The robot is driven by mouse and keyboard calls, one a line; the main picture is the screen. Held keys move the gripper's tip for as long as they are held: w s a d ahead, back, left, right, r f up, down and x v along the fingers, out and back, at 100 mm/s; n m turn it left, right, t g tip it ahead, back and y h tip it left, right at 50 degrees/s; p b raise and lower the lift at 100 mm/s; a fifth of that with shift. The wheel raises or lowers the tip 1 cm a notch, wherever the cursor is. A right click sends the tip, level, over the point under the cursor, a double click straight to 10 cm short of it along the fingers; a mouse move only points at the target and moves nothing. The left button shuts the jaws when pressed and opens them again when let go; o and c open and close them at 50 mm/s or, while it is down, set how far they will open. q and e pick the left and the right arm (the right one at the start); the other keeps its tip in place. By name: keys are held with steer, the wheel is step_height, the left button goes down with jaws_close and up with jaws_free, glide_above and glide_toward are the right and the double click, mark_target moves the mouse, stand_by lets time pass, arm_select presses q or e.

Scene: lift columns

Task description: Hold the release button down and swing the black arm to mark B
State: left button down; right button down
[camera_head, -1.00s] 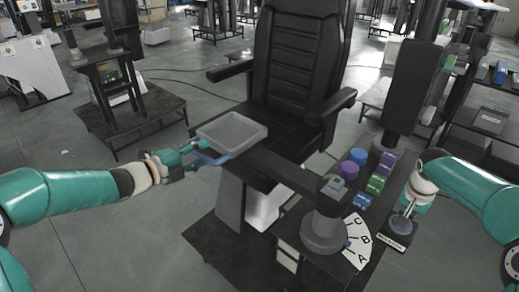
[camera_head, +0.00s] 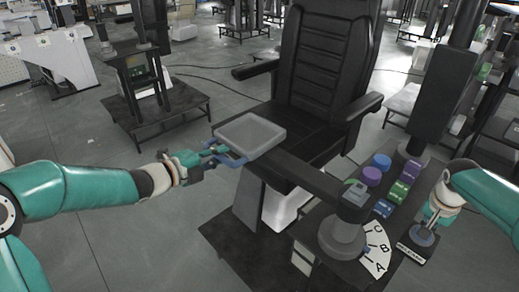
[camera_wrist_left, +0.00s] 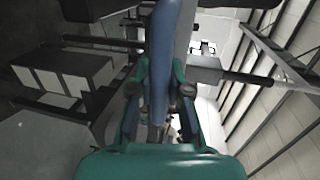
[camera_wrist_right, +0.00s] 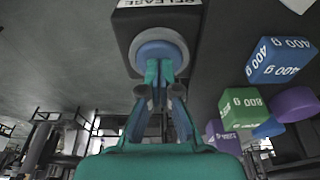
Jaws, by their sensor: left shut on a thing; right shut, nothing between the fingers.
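The black arm (camera_head: 312,177) runs from its grey round pivot (camera_head: 343,240) to a grey tray (camera_head: 250,133) over the chair seat. My left gripper (camera_head: 233,153) is shut on the tray's blue handle, and the handle (camera_wrist_left: 163,60) runs between its fingers in the left wrist view. The scale beside the pivot shows C, mark B (camera_head: 384,250) and A. I cannot make out where a pointer stands. My right gripper (camera_wrist_right: 160,72) is shut and empty, its tips at the blue release button (camera_wrist_right: 158,50), overlapping its edge. How far the button is down cannot be told.
A black chair (camera_head: 325,60) stands behind the arm, its armrest (camera_head: 357,108) close by. Purple, green and blue weights (camera_head: 397,190) sit on the console between the pivot and my right arm. Open floor lies left of the tray.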

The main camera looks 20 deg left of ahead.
steer(key=shift+a, duration=0.1)
arm_select(q)
steer(key=s+n+t+y, duration=0.1)
steer(key=s+n+y, duration=0.2)
steer(key=s, duration=0.8)
steer(key=shift+s+d+n+t+y, duration=0.2)
steer(key=shift+s+n+t+y, duration=0.1)
steer(key=shift+y, duration=0.7)
arm_select(e)
steer(key=shift+f, duration=0.1)
arm_select(q)
steer(key=shift+f, duration=0.1)
steer(key=c, duration=1.1)
jaws_free()
steer(key=shift+w, duration=0.1)
steer(key=shift+a, duration=0.1)
